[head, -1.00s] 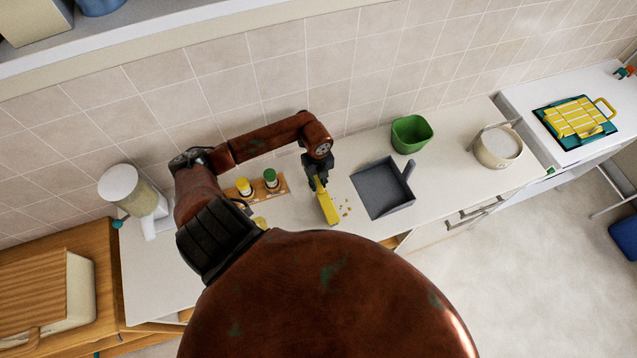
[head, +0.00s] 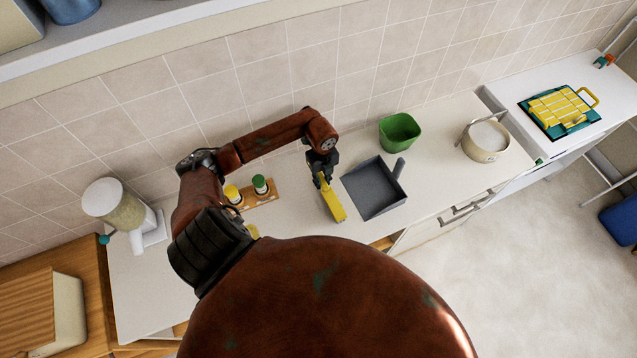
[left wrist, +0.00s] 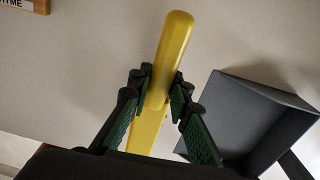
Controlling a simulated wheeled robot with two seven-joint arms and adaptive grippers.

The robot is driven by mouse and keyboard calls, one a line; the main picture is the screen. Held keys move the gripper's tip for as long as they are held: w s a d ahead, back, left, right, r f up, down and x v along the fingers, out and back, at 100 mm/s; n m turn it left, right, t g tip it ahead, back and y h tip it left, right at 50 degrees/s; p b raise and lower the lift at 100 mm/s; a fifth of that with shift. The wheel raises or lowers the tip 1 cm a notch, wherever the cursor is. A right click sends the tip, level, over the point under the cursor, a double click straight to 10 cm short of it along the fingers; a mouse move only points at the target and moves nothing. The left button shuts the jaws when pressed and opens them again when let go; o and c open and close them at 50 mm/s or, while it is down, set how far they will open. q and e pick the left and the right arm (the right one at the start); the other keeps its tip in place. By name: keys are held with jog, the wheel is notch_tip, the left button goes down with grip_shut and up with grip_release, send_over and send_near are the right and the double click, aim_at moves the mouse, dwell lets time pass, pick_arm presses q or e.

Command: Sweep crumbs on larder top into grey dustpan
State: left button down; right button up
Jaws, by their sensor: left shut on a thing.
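My left gripper (head: 322,178) is shut on a yellow sweeping tool (head: 333,203), which it holds low over the white larder top (head: 292,222), close to the left side of the grey dustpan (head: 377,191). In the left wrist view, the green-padded fingers (left wrist: 158,105) clasp the tool's yellow handle (left wrist: 174,50) from both sides. The dustpan (left wrist: 240,115) is to the right there, with a gap between it and the handle. The crumbs cannot be made out now; the tool may hide them. My right gripper is not in view.
A wooden rack with yellow-topped (head: 233,195) and green-topped (head: 260,185) jars is left of the gripper. A green tub (head: 399,132) stands behind the dustpan, and a cream pot (head: 485,141) farther right. A blender-like jar (head: 113,202) stands at far left. Tiled wall runs behind.

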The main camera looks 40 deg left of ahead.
pick_arm(q)
jog(key=shift+w+d+f+b, duration=0.1)
jog(key=shift+w+d+b, duration=0.15)
jog(key=shift+w, duration=0.3)
jog(key=shift+w+d+b, duration=0.15)
jog(key=shift+w+d, duration=0.15)
jog(key=shift+w, duration=0.25)
jog(key=shift+w+d+f+b, duration=0.1)
jog(key=shift+w+d+b, duration=0.2)
jog(key=shift+w, duration=0.35)
jog(key=shift+w+d+b, duration=0.3)
jog(key=shift+w, duration=0.4)
jog(key=shift+r, duration=0.2)
jog(key=shift+w+d, duration=0.1)
jog(key=shift+w, duration=0.05)
jog(key=shift+w+d, duration=0.25)
jog(key=shift+w, duration=0.3)
jog(key=shift+w+d+b, duration=0.3)
jog(key=shift+w+b, duration=0.1)
jog(key=shift+w, duration=0.25)
jog(key=shift+r, duration=0.1)
